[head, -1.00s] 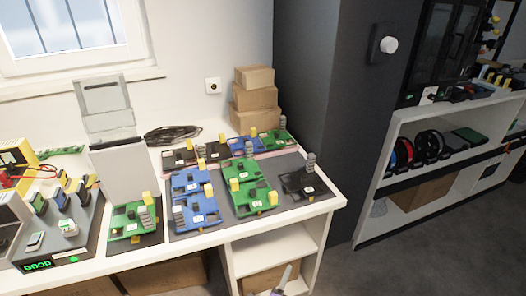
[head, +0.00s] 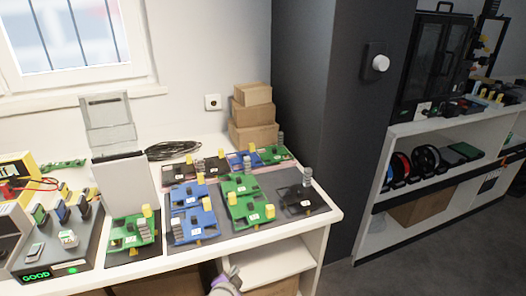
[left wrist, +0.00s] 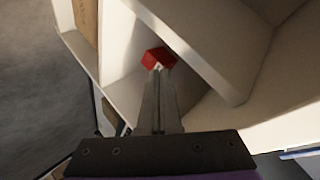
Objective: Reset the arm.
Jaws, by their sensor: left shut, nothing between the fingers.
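My left gripper (head: 232,272) shows at the bottom edge of the head view, in front of the white workbench (head: 285,232) and below its top. Its fingers (left wrist: 158,75) are closed together in the left wrist view, with nothing held between them. A small red patch (left wrist: 158,56) shows at the fingertips there; I cannot tell what it belongs to. Most of the left arm is outside the head view. My right gripper is not in view.
The bench top carries green and blue circuit boards (head: 190,195), a grey device with a "GOOD" display (head: 60,275) and stacked cartons (head: 253,115). White shelf panels (left wrist: 190,35) lie close around the left fingers. Open floor (head: 400,265) is at the right.

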